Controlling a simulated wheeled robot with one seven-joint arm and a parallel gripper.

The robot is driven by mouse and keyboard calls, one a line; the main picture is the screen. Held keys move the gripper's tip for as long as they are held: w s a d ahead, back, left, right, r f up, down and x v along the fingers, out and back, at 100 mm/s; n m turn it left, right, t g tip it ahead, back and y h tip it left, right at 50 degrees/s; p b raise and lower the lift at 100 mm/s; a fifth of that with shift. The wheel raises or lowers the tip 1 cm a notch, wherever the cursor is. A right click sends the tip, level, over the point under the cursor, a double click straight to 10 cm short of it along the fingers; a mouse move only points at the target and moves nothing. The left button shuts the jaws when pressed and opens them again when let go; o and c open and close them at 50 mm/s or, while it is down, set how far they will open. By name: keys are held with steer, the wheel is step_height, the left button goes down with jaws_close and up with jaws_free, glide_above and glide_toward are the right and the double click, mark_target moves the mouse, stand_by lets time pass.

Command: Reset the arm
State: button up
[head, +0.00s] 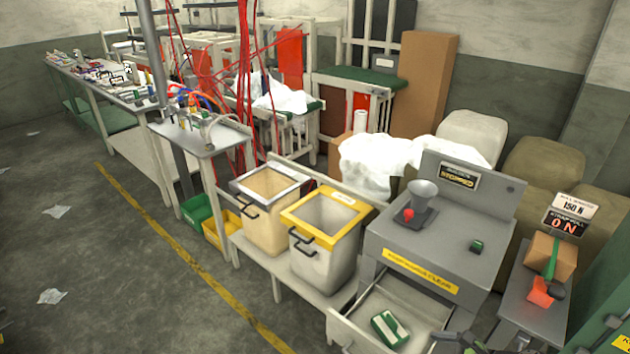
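Dark grey metal parts that look like the end of my arm with my gripper (462,341) show at the bottom edge, right of centre. They are cut off by the frame, and I cannot make out the fingers or whether they are open. They are beside the open drawer (366,309) of a grey cabinet (425,242). A green and white box (389,328) lies in that drawer. I see nothing held.
Yellow-rimmed (349,198) and grey-rimmed (244,190) bins stand left. A stand (527,309) at right holds a cardboard box (545,258) and orange piece (540,290). Floor at left is mostly clear.

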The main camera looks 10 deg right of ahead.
steer(key=s+a+r+n+g+h, duration=0.1)
steer(key=a+r+n+g+h, duration=0.15)
steer(key=a+r+n, duration=0.7)
steer(key=s+a+r+n+g+h, duration=0.2)
steer(key=a+r+n+h, duration=0.3)
steer(key=r+n, duration=0.7)
steer(key=s+a+r+n+t+y, duration=0.1)
steer(key=s+a+r+n+t, duration=0.1)
steer(key=s+a+r, duration=0.3)
step_height(320, 180, up, 3)
steer(key=shift+s+a+r+n+p, duration=0.1)
steer(key=shift+s+a+n+p, duration=0.3)
steer(key=shift+s+n, duration=0.45)
steer(key=shift+s+y, duration=0.1)
steer(key=shift+y, duration=0.15)
